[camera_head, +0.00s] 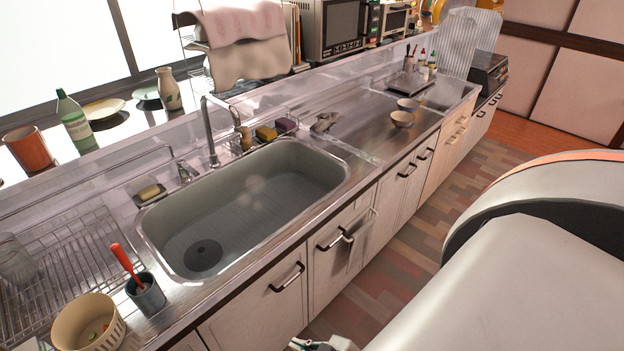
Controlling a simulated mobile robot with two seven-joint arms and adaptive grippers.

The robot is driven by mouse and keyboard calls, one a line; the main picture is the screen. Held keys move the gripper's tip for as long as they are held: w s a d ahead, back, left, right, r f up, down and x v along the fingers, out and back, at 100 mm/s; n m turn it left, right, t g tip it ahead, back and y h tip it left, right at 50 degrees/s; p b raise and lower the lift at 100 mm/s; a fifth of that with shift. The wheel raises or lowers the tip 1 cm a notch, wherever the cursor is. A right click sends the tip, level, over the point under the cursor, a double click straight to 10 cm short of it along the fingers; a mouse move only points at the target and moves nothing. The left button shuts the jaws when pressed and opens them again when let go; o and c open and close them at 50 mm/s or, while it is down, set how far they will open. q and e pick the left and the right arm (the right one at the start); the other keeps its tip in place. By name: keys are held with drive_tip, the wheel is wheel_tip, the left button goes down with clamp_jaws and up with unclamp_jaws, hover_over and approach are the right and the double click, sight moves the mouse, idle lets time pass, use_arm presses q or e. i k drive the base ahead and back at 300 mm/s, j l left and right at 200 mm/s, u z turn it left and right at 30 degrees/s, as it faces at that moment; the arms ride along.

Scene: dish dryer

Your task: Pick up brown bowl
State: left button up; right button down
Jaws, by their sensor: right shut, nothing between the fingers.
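A small tan-brown bowl (402,119) sits upright on the steel counter to the right of the sink. A second small bowl (407,104), greyish blue, stands just behind it. Only a small part of my right gripper (322,343) shows at the bottom edge, low in front of the cabinets. It is shut and holds nothing, far from the bowls. My left gripper is not in view.
The sink (240,210) is empty. A wire dish rack (70,265), a cream basket (88,325) and a grey cup (146,295) with a red-handled utensil stand at the left. Bottles (427,68) stand behind the bowls.

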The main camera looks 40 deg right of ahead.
sight(400, 119)
drive_tip(key=z, duration=1.9)
drive_tip(key=i+l, duration=0.5)
drive_tip(key=i, duration=0.15)
drive_tip(key=i+l, duration=0.45)
drive_tip(key=i, duration=0.2)
drive_tip(key=u, duration=0.05)
